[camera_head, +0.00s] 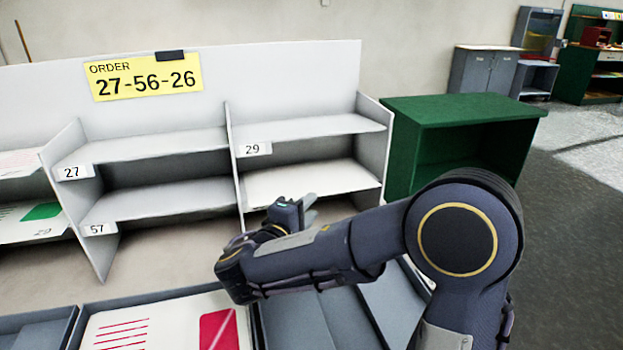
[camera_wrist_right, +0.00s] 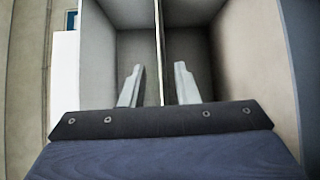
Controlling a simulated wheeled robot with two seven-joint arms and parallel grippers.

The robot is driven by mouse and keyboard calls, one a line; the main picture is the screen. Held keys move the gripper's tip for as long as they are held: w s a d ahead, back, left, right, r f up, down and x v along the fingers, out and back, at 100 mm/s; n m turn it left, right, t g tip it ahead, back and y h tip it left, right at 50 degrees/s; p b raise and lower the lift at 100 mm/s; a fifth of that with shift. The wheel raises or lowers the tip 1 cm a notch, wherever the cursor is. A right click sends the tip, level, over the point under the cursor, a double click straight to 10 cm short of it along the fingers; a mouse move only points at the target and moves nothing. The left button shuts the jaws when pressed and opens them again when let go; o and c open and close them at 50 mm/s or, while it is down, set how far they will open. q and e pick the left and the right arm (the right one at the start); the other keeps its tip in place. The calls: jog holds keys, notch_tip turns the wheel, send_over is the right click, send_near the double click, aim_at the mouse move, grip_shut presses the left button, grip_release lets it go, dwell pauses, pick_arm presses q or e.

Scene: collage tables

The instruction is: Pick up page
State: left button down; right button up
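A white page (camera_head: 168,322) with red lines and a red block lies in a grey tray at the front left. Another page (camera_head: 20,215) with a green block lies on the lower far-left shelf, and a page with red lines (camera_head: 18,160) lies above it. My right gripper (camera_head: 308,208) is in front of the lower right shelf bay. In the right wrist view its fingers (camera_wrist_right: 158,86) are apart with a thin board edge showing between them, and no page is seen held. I cannot tell whether the fingers touch the board. My left gripper is out of view.
A white shelf rack (camera_head: 160,145) carries labels 27, 57 and 29. Its yellow sign (camera_head: 145,77) reads ORDER 27-56-26. The lower right shelf (camera_head: 300,182) looks brighter than the others. A green cabinet (camera_head: 460,110) stands at right. Grey trays (camera_head: 315,320) line the front.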

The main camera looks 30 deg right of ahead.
aim_at(320, 196)
jog(key=x, duration=0.6)
jog(key=shift+w+d, duration=0.25)
jog(key=shift+w, duration=0.1)
grip_shut()
